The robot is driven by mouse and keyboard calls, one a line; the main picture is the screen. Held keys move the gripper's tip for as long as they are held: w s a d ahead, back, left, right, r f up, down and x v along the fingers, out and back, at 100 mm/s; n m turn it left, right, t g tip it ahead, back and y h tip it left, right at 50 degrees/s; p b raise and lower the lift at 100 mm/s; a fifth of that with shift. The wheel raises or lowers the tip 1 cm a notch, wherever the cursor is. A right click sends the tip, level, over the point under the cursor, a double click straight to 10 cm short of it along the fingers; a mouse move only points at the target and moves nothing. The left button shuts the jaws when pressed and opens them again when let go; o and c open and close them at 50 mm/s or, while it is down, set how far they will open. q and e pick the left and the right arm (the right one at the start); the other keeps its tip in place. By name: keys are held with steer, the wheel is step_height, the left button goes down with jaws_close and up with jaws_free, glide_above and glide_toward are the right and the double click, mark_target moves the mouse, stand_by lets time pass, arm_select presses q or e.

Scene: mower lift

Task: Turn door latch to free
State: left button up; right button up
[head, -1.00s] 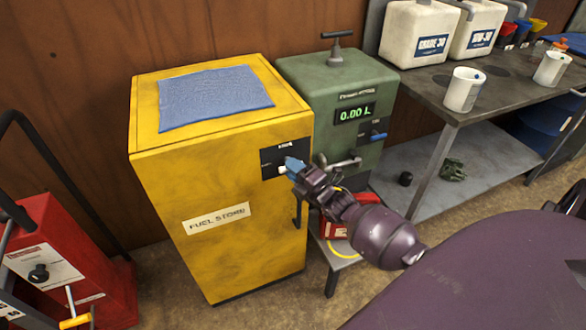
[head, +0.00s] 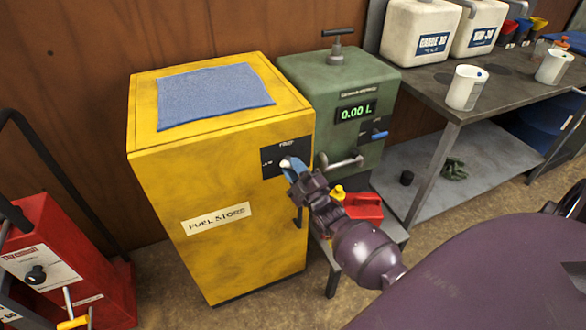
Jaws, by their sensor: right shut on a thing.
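The yellow fuel store cabinet (head: 240,250) stands upright with its door closed. A black latch plate (head: 273,160) sits at the door's upper right. My right gripper (head: 291,170) is at this plate, shut on the door latch, a small pale and blue part mostly hidden by the fingers. A dark door handle (head: 299,217) hangs below on the right edge of the door. My left gripper is not in view.
A red can (head: 364,206) rests on a low stand behind my arm. A workbench (head: 430,90) is at right, a red machine (head: 60,250) at left.

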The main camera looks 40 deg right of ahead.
steer(key=m+h, duration=0.2)
steer(key=m, duration=0.1)
steer(key=m+h, duration=0.2)
steer(key=m, duration=0.2)
steer(key=shift+r, duration=0.15)
steer(key=m+h, duration=0.3)
steer(key=m, duration=0.2)
steer(key=shift+w+a+r+m+p, duration=0.1)
steer(key=shift+m+p, duration=0.2)
steer(key=shift+p, duration=0.1)
steer(key=shift+m+g+h, duration=0.8)
steer(key=shift+m+h, duration=0.3)
steer(key=shift+m, duration=0.6)
steer(key=shift+m+p, duration=0.3)
steer(key=shift+m, duration=0.3)
steer(key=o, duration=0.8)
steer(key=shift+o, duration=0.2)
steer(key=shift+f, duration=0.2)
